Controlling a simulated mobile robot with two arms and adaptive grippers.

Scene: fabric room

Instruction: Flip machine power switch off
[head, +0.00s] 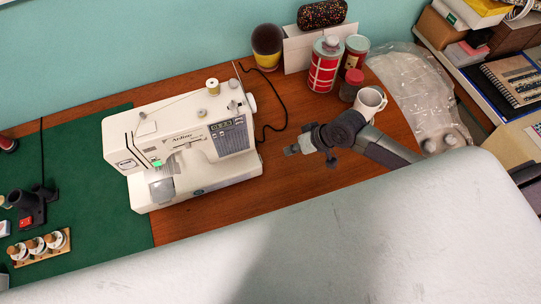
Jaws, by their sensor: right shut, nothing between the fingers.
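The white sewing machine (182,143) stands on the wooden table, partly over a green mat. A green light glows near its needle area, and its front panel has a small display. Its power switch cannot be made out in this view. My right gripper (294,150) reaches in from the right, shut and empty. It is to the right of the machine, apart from it, with its fingertips pointing left toward the machine's right end. My left gripper is not in view.
A black cable (271,127) loops between the machine and my right gripper. A white mug (370,102), a red tin (325,65) and jars stand behind my right arm. A white padded surface (400,240) fills the front. A dark device with a red part (26,222) sits left.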

